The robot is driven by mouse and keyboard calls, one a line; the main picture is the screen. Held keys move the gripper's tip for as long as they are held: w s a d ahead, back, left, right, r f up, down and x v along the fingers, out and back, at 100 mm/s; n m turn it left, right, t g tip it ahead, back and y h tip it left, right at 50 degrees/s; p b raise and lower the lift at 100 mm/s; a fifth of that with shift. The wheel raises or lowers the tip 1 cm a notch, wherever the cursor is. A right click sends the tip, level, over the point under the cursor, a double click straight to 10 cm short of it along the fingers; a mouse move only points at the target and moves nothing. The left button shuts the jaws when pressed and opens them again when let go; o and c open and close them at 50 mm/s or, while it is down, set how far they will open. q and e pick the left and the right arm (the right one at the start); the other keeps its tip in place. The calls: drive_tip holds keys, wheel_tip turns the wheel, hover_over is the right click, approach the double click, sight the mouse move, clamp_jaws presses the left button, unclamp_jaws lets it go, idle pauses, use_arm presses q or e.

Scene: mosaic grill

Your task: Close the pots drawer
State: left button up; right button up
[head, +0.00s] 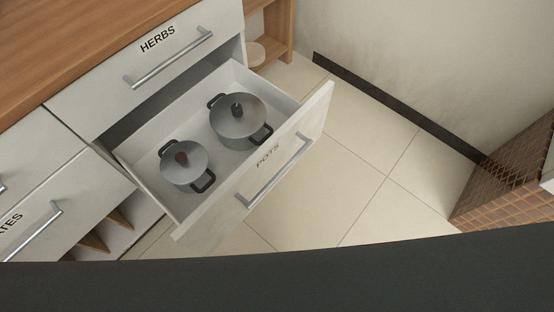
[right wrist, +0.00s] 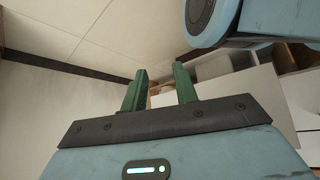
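The pots drawer (head: 262,170) is pulled well out of the white cabinet, below the closed herbs drawer (head: 157,66). Its front carries the label POTS and a metal bar handle (head: 275,174). Two grey lidded pots stand inside: a larger pot (head: 236,120) farther back and a smaller pot (head: 183,164) nearer. My right gripper (right wrist: 160,83) shows in the right wrist view with its two green fingers apart and nothing between them. Neither gripper is in the head view, and my left gripper is not seen.
A wooden counter (head: 75,45) tops the cabinet. Tiled floor (head: 375,160) is clear in front of the drawer. A brown tiled block (head: 510,178) stands at the right by the wall. An open wooden shelf (head: 281,30) is behind the cabinet.

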drive_tip(key=w+r+n+t, duration=0.1)
drive_tip(key=w+n, duration=0.2)
drive_tip(key=w+d+r+n+t, duration=0.1)
drive_tip(key=w+n+t, duration=0.1)
drive_tip(key=w+n, duration=0.1)
drive_tip(key=w+r+n+t+p, duration=0.1)
drive_tip(key=w+r+n, duration=0.1)
drive_tip(key=w, duration=0.3)
drive_tip(key=shift+w+d+n, duration=0.15)
drive_tip(key=shift+d+n, duration=0.1)
drive_tip(key=shift+n, duration=0.55)
clamp_jaws()
drive_tip(key=w+a+r+n+y, duration=0.2)
drive_tip(key=w+n, duration=0.3)
drive_tip(key=n, duration=0.5)
drive_tip(key=w+a+r+n+t+y+p, duration=0.1)
drive_tip(key=w+r+n+y, duration=0.4)
drive_tip(key=n, duration=0.6)
drive_tip(key=w+a+r+n+y+p, duration=0.1)
drive_tip(key=w+r+n+y, duration=0.3)
drive_tip(key=n, duration=0.7)
drive_tip(key=shift+w+a+r+t, duration=0.3)
drive_tip(key=shift+w+a, duration=0.2)
drive_tip(key=shift+a, duration=0.35)
